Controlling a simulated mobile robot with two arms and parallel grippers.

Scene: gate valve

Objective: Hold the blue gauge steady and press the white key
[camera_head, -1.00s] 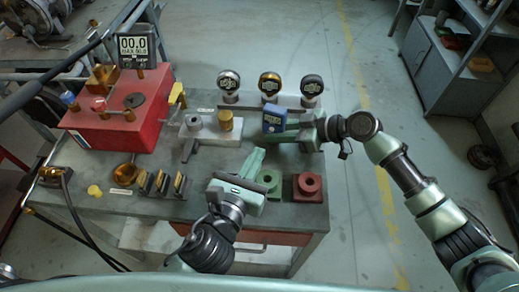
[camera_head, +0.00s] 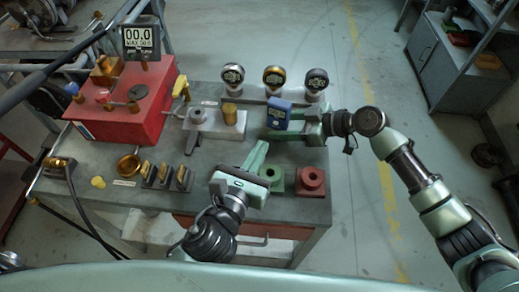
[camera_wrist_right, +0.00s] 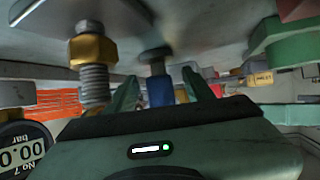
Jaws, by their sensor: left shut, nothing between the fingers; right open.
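The blue gauge (camera_head: 277,115) stands upright toward the right of the bench in the head view. My right gripper (camera_head: 290,131) reaches in from the right, open, with its fingers at the gauge's lower part. In the right wrist view a blue part (camera_wrist_right: 158,91) shows between the two open green fingers (camera_wrist_right: 161,94), with no clear grip on it. My left gripper (camera_head: 258,155) is shut and empty, pointing up the picture, below and left of the blue gauge and apart from it. I cannot make out the white key.
Three round gauges (camera_head: 273,77) stand behind the blue gauge. A grey block with a brass fitting (camera_head: 231,114) is to its left. A green block (camera_head: 272,176) and a red block (camera_head: 311,181) sit near the front. A red box (camera_head: 130,115) with a display (camera_head: 139,39) fills the back left.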

